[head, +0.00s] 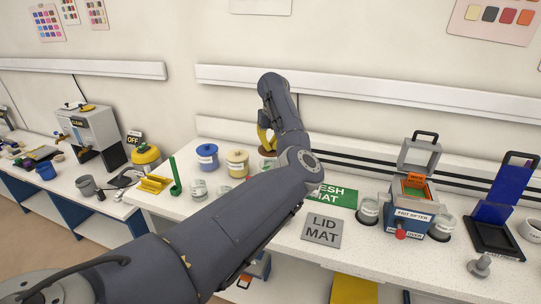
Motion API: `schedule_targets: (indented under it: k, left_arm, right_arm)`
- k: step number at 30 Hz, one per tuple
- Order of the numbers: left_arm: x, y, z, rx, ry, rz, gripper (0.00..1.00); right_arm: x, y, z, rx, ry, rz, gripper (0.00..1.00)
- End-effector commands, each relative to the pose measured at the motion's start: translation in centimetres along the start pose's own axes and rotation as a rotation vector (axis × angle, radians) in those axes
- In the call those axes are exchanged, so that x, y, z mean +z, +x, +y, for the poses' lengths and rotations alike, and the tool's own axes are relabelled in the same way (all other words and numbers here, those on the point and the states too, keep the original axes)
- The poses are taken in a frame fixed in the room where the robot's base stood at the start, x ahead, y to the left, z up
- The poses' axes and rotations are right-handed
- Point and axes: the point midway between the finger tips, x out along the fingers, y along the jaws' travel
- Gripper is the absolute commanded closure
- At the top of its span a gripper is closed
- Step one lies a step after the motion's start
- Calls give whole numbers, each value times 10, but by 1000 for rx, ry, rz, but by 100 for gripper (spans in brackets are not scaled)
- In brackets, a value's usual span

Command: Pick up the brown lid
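My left arm reaches across the worktop, and my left gripper (266,142) points down behind the forearm at the back of the bench. A small brown patch, seemingly the brown lid (268,153), shows right at its yellow fingertips, over a pale jar mostly hidden by the arm. I cannot tell whether the fingers are closed on it. The grey lid mat (322,231) lies bare at the front. My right gripper is not in view.
A green mat (340,196) is partly hidden by my arm. The frit sifter (412,214) stands at the right between glass jars, with a blue press-like stand (497,215) beyond. Small glass jars (198,188), a green piece (175,177) and a yellow tray (154,184) sit at the left.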

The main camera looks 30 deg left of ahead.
Motion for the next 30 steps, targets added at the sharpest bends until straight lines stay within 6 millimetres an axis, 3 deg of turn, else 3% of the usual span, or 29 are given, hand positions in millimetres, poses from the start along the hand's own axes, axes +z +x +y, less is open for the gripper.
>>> schedule_targets:
  k: [9, 20, 25, 30]
  left_arm:
    - [12, -76, -1, -3, 0, -2, 100]
    - [20, -130, 0, -1, 1, -1, 100]
    - [18, -127, 0, 0, 1, 4, 100]
    - [6, -86, 0, 1, 15, 10, 100]
  right_arm:
    - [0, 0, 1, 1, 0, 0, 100]
    - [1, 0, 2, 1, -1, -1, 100]
    - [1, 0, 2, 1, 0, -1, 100]
    - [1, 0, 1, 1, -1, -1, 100]
